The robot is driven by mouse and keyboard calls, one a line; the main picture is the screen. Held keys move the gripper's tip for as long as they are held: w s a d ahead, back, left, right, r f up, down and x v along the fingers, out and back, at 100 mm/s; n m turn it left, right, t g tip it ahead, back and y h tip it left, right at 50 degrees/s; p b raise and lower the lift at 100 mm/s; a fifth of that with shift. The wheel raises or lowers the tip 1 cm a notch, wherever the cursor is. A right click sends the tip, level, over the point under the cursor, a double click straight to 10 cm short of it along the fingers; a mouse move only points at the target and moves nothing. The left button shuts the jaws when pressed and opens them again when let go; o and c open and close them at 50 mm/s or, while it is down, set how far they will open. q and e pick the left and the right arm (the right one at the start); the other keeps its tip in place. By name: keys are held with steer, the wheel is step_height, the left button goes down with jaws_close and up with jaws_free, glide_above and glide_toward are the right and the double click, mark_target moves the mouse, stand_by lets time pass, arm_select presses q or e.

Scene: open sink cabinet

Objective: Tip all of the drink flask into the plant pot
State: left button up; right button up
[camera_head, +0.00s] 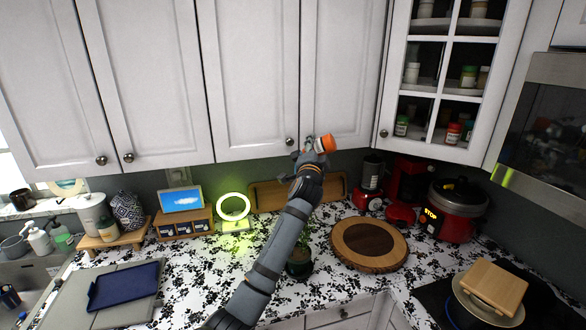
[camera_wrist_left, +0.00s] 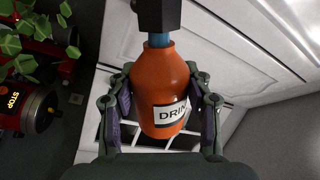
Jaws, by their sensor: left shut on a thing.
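The drink flask (camera_head: 325,143) is orange. In the left wrist view it (camera_wrist_left: 164,78) has a white label reading "DRIN". My left gripper (camera_head: 314,152) is shut around its body, one finger on each side, as the left wrist view (camera_wrist_left: 160,105) shows. In the head view the flask is tilted sideways, high in front of the upper cabinet doors. A blue piece shows at its mouth; I cannot tell what it is. The dark plant pot (camera_head: 299,268) stands on the counter below, partly hidden by my left arm. Leaves (camera_wrist_left: 18,48) show at upper left in the wrist view.
A round wooden board (camera_head: 398,249) lies right of the pot. A red cooker (camera_head: 452,222) stands farther right. A glowing ring lamp (camera_head: 233,207) and small screen (camera_head: 181,198) stand at left. White upper cabinets (camera_head: 255,80) are close behind the gripper.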

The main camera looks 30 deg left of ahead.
arm_select(q)
steer(key=shift+s+a+r+n+g+y, duration=0.15)
steer(key=shift+a+r+n, duration=0.2)
steer(key=shift+n, duration=0.5)
steer(key=shift+s+a+r+n+g+y, duration=0.15)
steer(key=shift+a+r+n, duration=0.15)
steer(key=shift+n, duration=0.55)
stand_by(0.6)
steer(key=shift+s+a+r+n, duration=0.1)
steer(key=shift+a+r+n, duration=0.15)
steer(key=shift+n, duration=0.4)
steer(key=shift+s+a+r+n, duration=0.1)
steer(key=shift+a+r+n, duration=0.15)
steer(key=shift+n, duration=0.4)
stand_by(3.9)
